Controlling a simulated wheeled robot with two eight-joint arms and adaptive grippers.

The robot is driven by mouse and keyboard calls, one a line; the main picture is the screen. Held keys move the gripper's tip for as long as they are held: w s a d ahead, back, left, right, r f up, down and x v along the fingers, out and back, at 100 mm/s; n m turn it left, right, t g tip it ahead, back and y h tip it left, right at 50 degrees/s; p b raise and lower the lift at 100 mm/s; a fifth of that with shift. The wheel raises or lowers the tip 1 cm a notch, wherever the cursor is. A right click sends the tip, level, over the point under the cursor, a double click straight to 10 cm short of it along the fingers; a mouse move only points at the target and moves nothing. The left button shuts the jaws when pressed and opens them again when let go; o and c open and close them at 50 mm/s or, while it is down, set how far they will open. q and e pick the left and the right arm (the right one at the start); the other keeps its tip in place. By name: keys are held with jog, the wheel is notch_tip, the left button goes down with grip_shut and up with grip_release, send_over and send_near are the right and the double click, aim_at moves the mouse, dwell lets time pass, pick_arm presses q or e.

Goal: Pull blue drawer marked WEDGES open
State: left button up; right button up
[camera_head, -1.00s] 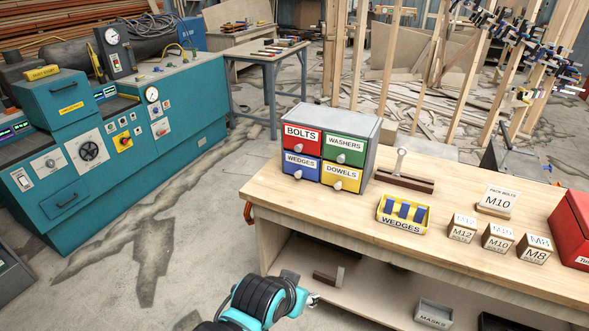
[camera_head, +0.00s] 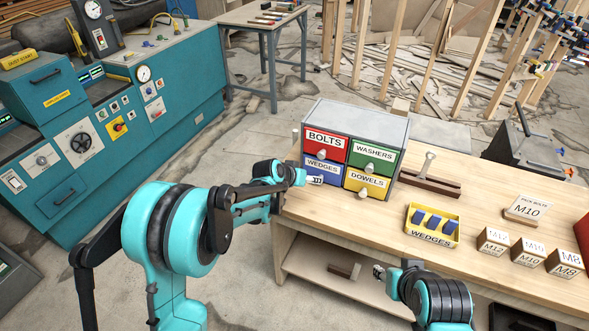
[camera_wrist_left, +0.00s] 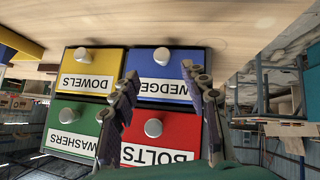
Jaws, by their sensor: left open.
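The blue WEDGES drawer (camera_head: 322,168) is the lower left one in a grey four-drawer cabinet (camera_head: 362,118) on the workbench. It looks shut. In the left wrist view, which is upside down, the blue drawer (camera_wrist_left: 181,88) shows its round silver knob (camera_wrist_left: 161,59). My left gripper (camera_head: 314,179) is in front of the drawer's lower left in the head view, partly covering it. In the wrist view its fingers (camera_wrist_left: 164,95) are spread, with the knob beyond and between their tips, apparently not gripped. My right gripper (camera_head: 379,272) is low at the bench's front; its jaws are unclear.
The red BOLTS drawer (camera_head: 325,146), green WASHERS drawer (camera_head: 371,156) and yellow DOWELS drawer (camera_head: 365,184) surround the blue one, each with a knob. A yellow WEDGES tray (camera_head: 433,238) stands to the right on the bench. A teal machine (camera_head: 130,125) is at the left.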

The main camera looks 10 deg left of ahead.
aim_at(331, 172)
pick_arm(q)
jog(key=b+x, duration=0.2)
jog(key=x, duration=0.5)
jog(key=shift+a, duration=0.2)
jog(key=shift+w+d+f, duration=0.3)
jog(key=shift+w+f, duration=0.1)
jog(key=shift+w, duration=0.05)
